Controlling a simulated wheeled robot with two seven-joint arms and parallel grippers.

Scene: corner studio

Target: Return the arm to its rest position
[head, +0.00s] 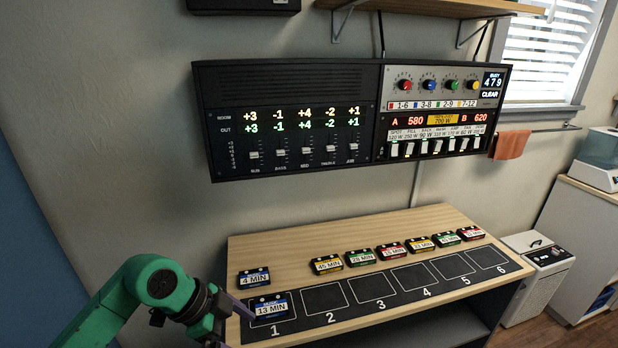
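My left arm (158,290), green with dark joints, comes in from the lower left. Its gripper (238,328) is at the table's front left corner, just left of the blue 13 MIN block (270,307). The fingers look spread apart with nothing between them; the lower one is partly cut off by the frame edge. The 13 MIN block lies in slot 1 of the black numbered mat (327,318). A blue 4 MIN block (254,278) lies behind it, off the mat. My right gripper is not in view.
Several timed blocks, including the yellow 45 MIN block (327,265), stand in a row behind the mat on the wooden table (290,240). Slots 2 to 6 are empty. A black control panel (290,115) hangs above. A white bin (535,275) stands right of the table.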

